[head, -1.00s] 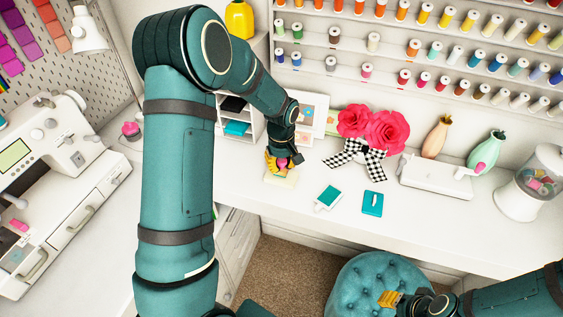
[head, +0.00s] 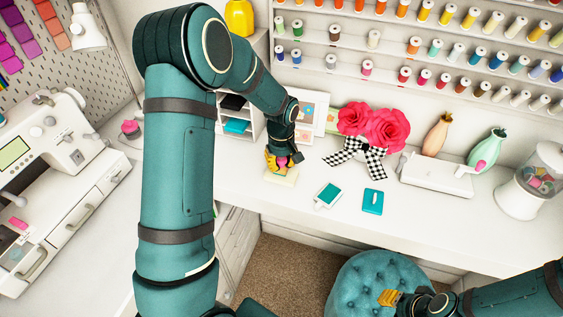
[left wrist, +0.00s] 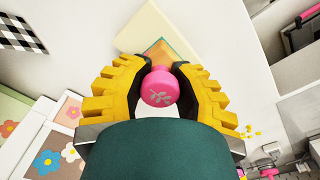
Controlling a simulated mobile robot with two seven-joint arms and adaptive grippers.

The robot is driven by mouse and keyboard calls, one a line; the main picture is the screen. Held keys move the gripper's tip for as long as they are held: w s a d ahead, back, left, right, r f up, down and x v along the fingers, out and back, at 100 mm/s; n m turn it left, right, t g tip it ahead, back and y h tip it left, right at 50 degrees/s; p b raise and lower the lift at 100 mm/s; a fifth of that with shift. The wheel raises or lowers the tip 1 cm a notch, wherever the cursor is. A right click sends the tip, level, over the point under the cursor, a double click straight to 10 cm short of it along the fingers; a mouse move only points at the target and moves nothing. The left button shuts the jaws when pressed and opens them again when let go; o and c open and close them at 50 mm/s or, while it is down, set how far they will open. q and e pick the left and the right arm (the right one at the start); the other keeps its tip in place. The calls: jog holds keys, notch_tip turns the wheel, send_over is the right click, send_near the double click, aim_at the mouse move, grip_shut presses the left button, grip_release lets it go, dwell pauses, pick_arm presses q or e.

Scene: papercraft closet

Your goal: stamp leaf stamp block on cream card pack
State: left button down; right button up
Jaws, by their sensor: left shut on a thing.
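The leaf stamp block (left wrist: 160,86) has a pink knob with a pale leaf mark. An orange and teal part shows beyond the knob in the left wrist view. My left gripper (head: 281,163) is shut on the knob; its yellow fingers also show in the left wrist view (left wrist: 160,70). The cream card pack (head: 281,177) lies on the white desk right below the stamp; it also shows in the left wrist view (left wrist: 172,26). Whether the stamp touches the card is hidden by the fingers. My right gripper (head: 389,298) is low, away from the desk, near the stool.
A teal ink pad (head: 328,195) and a teal lid-like piece (head: 372,202) lie to the right on the desk. Pink flowers with a checked bow (head: 357,160) stand behind them. A small shelf (head: 237,128) is at the left back. The front desk strip is mostly clear.

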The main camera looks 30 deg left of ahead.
pick_arm(q)
jog(key=shift+s+f+b, duration=0.1)
jog(key=shift+f+b, duration=0.55)
jog(key=shift+f, duration=0.1)
dwell(1.4)
jog(key=c, duration=1.5)
grip_release()
jog(key=shift+c, duration=0.2)
grip_shut()
jog(key=shift+r, duration=0.15)
jog(key=shift+r+p, duration=2)
jog(key=shift+r, duration=0.95)
jog(key=shift+d, duration=0.1)
